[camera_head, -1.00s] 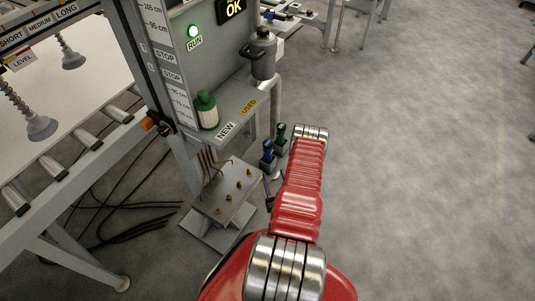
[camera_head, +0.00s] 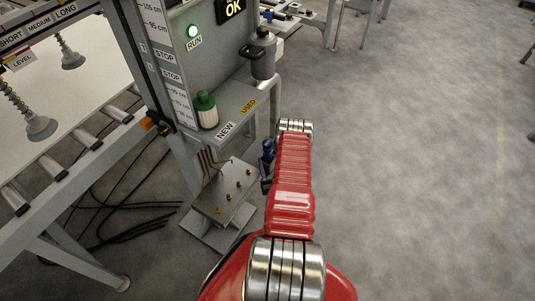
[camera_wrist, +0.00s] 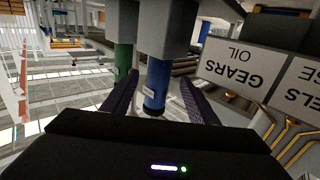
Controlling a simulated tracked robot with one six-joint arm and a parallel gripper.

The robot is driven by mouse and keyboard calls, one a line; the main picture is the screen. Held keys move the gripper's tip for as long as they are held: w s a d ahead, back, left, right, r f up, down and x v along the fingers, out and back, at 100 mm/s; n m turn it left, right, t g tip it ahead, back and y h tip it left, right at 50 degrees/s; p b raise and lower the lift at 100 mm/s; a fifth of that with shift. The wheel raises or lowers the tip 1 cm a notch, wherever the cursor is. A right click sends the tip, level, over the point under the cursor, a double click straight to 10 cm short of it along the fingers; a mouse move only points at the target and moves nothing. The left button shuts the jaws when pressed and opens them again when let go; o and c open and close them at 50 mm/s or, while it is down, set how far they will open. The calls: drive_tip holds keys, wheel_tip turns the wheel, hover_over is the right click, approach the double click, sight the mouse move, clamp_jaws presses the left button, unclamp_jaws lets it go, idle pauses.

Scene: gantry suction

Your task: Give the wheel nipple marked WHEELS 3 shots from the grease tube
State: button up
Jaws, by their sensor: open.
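Which tube holds grease is too small to read. Brass nipples (camera_head: 238,184) stand in a row on a grey plate (camera_head: 215,193); their marks are not legible. A sign partly reading "ELS" and "SE" (camera_wrist: 299,93) shows upside down in the wrist view.
A GEARS OIL sign (camera_wrist: 235,70) is right of the tubes. Above the plate, a shelf marked NEW and USED (camera_head: 238,116) holds a green-capped jar (camera_head: 206,110) and a grey can (camera_head: 262,54). A roller conveyor (camera_head: 75,150) is at left. The floor at right is clear.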

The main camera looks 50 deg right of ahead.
sight(267, 143)
drive_tip(key=shift+x, duration=2.6)
drive_tip(key=shift+s+r, duration=0.1)
drive_tip(key=shift+r, duration=0.05)
drive_tip(key=shift+c, duration=0.6)
clamp_jaws()
drive_tip(key=shift+r, duration=0.1)
drive_tip(key=shift+r, duration=4.95)
